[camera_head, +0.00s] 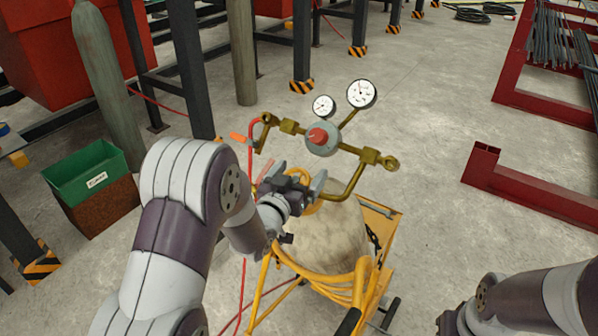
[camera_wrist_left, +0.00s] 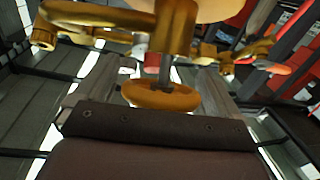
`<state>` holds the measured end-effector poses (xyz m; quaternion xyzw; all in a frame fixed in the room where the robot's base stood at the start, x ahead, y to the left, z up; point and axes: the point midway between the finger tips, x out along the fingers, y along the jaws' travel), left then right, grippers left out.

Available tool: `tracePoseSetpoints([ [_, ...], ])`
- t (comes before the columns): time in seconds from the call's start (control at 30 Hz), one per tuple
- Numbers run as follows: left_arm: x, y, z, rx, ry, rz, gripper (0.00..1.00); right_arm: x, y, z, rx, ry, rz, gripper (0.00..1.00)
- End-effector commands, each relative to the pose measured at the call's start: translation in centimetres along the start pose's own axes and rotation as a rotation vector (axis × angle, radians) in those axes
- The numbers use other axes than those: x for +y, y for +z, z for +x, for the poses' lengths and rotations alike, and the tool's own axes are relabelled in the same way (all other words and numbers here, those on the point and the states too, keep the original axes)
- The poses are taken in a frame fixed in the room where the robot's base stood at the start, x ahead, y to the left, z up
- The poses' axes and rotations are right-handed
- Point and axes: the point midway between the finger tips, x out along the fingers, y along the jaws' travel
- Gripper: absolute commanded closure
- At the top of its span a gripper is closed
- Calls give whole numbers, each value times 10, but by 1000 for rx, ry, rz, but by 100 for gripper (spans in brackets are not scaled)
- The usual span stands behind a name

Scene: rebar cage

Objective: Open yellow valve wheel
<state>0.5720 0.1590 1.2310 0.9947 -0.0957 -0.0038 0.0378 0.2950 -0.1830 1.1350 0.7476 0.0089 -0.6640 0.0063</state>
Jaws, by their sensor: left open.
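The yellow valve wheel (camera_wrist_left: 162,97) shows in the wrist view on a short stem below the brass fitting (camera_wrist_left: 172,25). It lies between my two grey fingers, one to its left and one to its right. My left gripper (camera_head: 302,186) is open at the wheel, and I cannot tell whether either finger touches it. In the head view the gripper hides much of the wheel, at the top of the pale gas cylinder (camera_head: 325,235). The end of my right arm is at the lower right, with its gripper cut off by the frame.
A brass manifold with two gauges (camera_head: 361,94) and a red-centred regulator (camera_head: 323,138) stands just above the gripper. Yellow hose (camera_head: 335,287) hangs on the yellow cart (camera_head: 385,212). A green bin (camera_head: 85,172) is left; a red steel frame (camera_head: 530,193) is right.

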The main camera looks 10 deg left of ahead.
Motion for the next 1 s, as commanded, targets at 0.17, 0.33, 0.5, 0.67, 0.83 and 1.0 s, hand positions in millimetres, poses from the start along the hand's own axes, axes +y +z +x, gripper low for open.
tracePoseSetpoints([
  [0.17,0,0,0,0,0,0,20,0,0,0,0,0,0,57],
  [0.33,0,0,0,0,0,0,55,0,0,0,0,0,0,57],
  [0.5,0,1,0,1,-8,-4,55,0,0,2,0,0,0,57],
  [0.67,0,2,0,2,-51,-25,55,0,1,8,0,0,0,57],
  [0.83,-2,2,0,4,-145,-72,55,0,2,19,0,0,0,57],
  [1.0,-4,2,-1,4,-274,-136,55,0,3,28,0,0,0,57],
])
